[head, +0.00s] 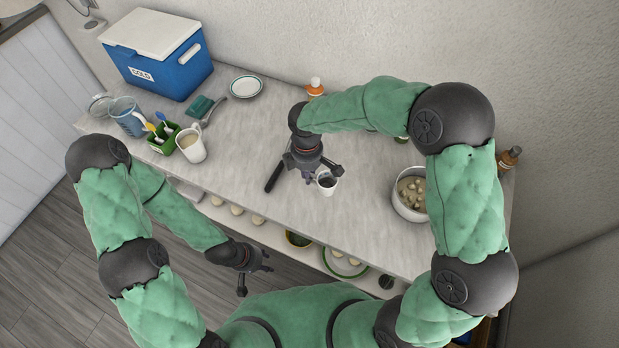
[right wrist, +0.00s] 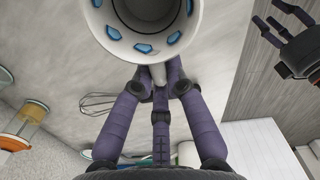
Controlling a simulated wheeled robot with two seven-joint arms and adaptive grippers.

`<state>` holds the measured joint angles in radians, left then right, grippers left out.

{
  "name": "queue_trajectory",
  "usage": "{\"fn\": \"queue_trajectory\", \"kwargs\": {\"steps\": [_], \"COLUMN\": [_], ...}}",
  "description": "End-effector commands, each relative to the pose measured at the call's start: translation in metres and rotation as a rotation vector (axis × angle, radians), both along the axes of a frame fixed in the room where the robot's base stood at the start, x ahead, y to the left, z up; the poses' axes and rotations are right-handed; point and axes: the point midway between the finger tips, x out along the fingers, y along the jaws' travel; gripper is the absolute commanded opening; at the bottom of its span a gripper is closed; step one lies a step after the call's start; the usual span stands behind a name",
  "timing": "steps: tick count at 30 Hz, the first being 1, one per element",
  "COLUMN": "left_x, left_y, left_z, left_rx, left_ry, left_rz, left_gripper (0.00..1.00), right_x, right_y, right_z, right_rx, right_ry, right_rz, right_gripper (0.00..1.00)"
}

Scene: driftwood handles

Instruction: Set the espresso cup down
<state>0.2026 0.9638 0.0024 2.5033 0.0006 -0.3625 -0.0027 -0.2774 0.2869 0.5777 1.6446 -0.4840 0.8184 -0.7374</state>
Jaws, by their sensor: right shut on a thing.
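The espresso cup (head: 327,183) is a small white cup with a dark inside. In the right wrist view the cup (right wrist: 141,46) shows blue marks around its rim, with its opening facing the camera. My right gripper (head: 314,172) is shut on the cup, its fingers meeting at the side of the cup nearest the wrist. Whether the cup's base touches the counter (head: 270,130) cannot be told. My left gripper (head: 256,270) hangs empty in front of the counter, its fingers apart.
A white mug (head: 190,145), green caddy (head: 163,138), glass jug (head: 127,117), blue cooler (head: 160,65) and plate (head: 246,86) stand left and behind. A shelf below holds several things. The counter's middle is mostly clear.

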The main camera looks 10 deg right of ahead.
Motion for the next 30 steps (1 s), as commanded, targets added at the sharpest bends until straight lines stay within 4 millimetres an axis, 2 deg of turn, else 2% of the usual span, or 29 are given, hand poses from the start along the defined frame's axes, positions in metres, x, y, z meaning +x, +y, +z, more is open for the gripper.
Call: {"fn": "queue_trajectory", "kwargs": {"steps": [3, 11, 15, 18, 29, 30], "left_x": [0.000, 0.000, 0.000, 0.000, 0.000, 0.000], "left_y": [0.000, 0.000, 0.000, 0.000, 0.000, 0.000], "left_z": [-0.002, -0.004, -0.007, -0.008, -0.010, -0.010], "left_rx": [0.000, 0.000, 0.000, 0.000, 0.000, 0.000], "left_ry": [0.000, 0.000, 0.000, 0.000, 0.000, 0.000], "left_rz": [0.000, 0.000, 0.000, 0.000, 0.000, 0.000], "left_gripper": [0.40, 0.40, 0.40, 0.40, 0.40, 0.40], "right_x": [0.009, 0.019, 0.020, 0.020, 0.020, 0.020], "right_y": [-0.003, -0.007, -0.007, -0.007, -0.007, -0.007], "right_z": [-0.012, -0.025, -0.046, -0.055, -0.058, -0.059], "right_rx": [0.000, -0.001, -0.001, 0.000, 0.001, 0.000], "right_ry": [0.000, 0.001, 0.002, -0.001, -0.001, -0.001], "right_rz": [-0.001, -0.001, 0.000, 0.000, 0.000, 0.000], "right_gripper": [0.00, 0.00, 0.00, 0.00, 0.00, 0.17]}}
